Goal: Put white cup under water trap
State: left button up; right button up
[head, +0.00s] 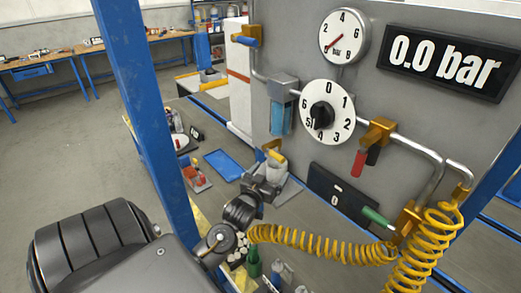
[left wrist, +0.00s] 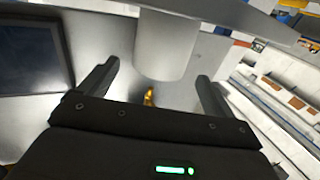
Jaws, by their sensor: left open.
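The water trap (head: 282,112) is a clear blue bowl under a grey block on the pipe, left of the dial panel in the head view. My left gripper (head: 266,184) is below it, over the bench, small and partly hidden by my own arm. In the left wrist view its two dark fingers (left wrist: 155,85) are spread open. A pale round cylinder (left wrist: 165,45) shows beyond and between the fingertips. It looks like the white cup, but I cannot be sure. I cannot pick the cup out clearly in the head view. My right gripper is not in view.
A grey panel carries a gauge (head: 344,36), a numbered dial (head: 326,113) and a "0.0 bar" display (head: 447,63). Yellow coiled hose (head: 320,242) hangs at the lower right. A blue post (head: 143,90) stands at the left. A blue tray (head: 224,166) lies on the bench.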

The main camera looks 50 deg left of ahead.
pick_arm(q)
jog(key=b+v, duration=0.2)
jog(key=v, duration=0.7)
jog(key=shift+r, duration=0.1)
